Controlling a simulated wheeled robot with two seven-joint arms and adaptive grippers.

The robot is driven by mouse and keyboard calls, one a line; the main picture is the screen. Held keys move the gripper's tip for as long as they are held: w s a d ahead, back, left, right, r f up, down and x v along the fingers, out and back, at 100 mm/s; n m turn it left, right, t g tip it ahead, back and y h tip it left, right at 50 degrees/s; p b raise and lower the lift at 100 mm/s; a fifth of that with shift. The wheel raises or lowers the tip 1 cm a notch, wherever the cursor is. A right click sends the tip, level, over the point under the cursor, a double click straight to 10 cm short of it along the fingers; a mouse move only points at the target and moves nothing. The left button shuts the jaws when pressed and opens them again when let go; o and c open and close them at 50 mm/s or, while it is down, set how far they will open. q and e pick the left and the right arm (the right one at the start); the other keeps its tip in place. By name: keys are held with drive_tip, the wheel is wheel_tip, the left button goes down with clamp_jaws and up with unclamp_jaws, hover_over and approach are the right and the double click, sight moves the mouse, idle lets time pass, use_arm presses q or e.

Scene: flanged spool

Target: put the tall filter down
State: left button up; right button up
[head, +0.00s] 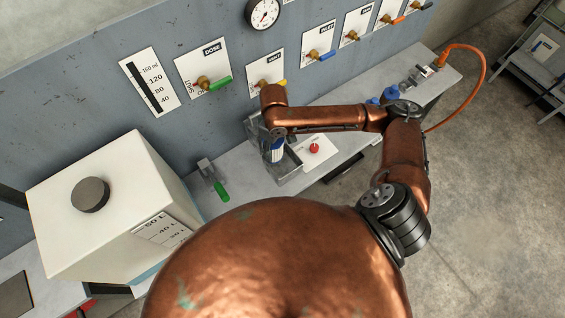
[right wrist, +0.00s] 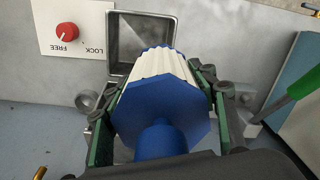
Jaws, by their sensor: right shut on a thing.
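The tall filter, with a white pleated body and blue end caps, shows in the right wrist view (right wrist: 165,100) with its octagonal blue cap and blue stub toward the camera. In the head view the filter (head: 276,152) is small and partly hidden beneath my right wrist. My right gripper (right wrist: 158,84) is shut on the filter, with one green-sided finger on each side of it. An open grey metal box (right wrist: 112,50) lies just beyond the filter; I cannot tell whether the filter touches it. My left gripper is not in view.
A white panel with a red knob (head: 314,148) sits right of the box. A green-handled tool (head: 220,190) and a large white tank (head: 90,230) are to its left. Blue parts (head: 389,94) stand farther right on the bench. Valves line the wall behind.

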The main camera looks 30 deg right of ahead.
drive_tip(key=d+f+n+p, duration=0.3)
drive_tip(key=d+f+n, duration=0.1)
approach(284, 168)
drive_tip(key=shift+a+n, duration=0.2)
drive_tip(key=shift+n, duration=0.2)
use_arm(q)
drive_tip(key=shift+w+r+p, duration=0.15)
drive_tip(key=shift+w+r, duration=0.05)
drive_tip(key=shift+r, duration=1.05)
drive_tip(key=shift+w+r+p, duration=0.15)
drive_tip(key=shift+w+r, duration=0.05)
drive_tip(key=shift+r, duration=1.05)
use_arm(e)
drive_tip(key=shift+f, duration=2)
drive_tip(key=shift+f, duration=0.15)
drive_tip(key=o, duration=1.3)
drive_tip(key=shift+o, duration=0.2)
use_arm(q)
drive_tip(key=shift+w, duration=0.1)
use_arm(e)
wheel_tip(284, 168, up, 12)
